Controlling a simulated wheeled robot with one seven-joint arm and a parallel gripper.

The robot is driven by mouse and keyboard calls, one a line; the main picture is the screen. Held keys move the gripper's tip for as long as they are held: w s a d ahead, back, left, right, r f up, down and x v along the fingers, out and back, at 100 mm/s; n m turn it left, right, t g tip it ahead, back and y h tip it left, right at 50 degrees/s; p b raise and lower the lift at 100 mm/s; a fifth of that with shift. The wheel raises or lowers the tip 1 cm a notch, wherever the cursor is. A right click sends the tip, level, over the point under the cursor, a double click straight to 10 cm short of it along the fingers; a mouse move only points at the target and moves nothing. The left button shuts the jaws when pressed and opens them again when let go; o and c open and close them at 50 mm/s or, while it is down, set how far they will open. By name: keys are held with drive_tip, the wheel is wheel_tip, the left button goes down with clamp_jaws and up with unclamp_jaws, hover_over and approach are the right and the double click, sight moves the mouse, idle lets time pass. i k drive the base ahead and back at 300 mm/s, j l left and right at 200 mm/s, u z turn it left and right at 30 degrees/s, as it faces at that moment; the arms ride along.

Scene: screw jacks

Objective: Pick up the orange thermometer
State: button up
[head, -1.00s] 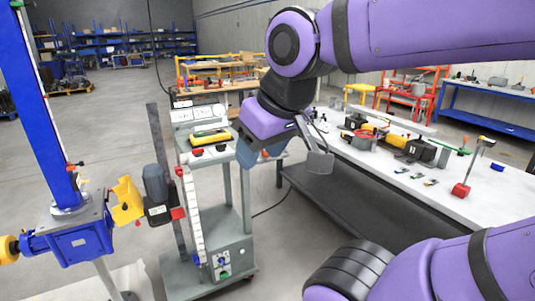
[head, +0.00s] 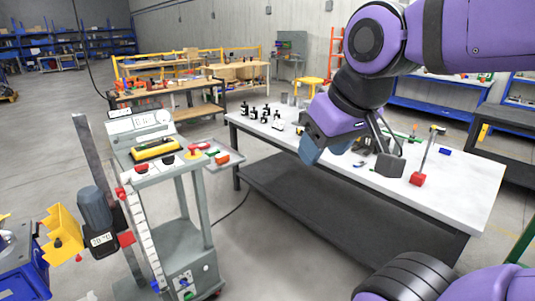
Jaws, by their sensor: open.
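My gripper (head: 352,158) hangs from my purple arm, well to the right of the orange object in the picture. It is open, with nothing visible between its fingers, and covers part of the white-topped table (head: 465,190) behind it.
The cart top also holds a yellow device (head: 154,149), with red and green parts beside it. Small black bottles (head: 265,112) and a red-based stand (head: 417,179) are on the table. A blue machine (head: 20,275) stands at the lower left. Open floor lies between cart and table.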

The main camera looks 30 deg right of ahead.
sight(221, 158)
drive_tip(key=z, duration=0.25)
drive_tip(key=i+l, duration=0.25)
drive_tip(key=i, duration=0.25)
drive_tip(key=i+l, duration=0.25)
drive_tip(key=i, duration=0.25)
drive_tip(key=i+l, duration=0.25)
drive_tip(key=i, duration=0.3)
drive_tip(key=i+l, duration=0.3)
drive_tip(key=i, duration=0.2)
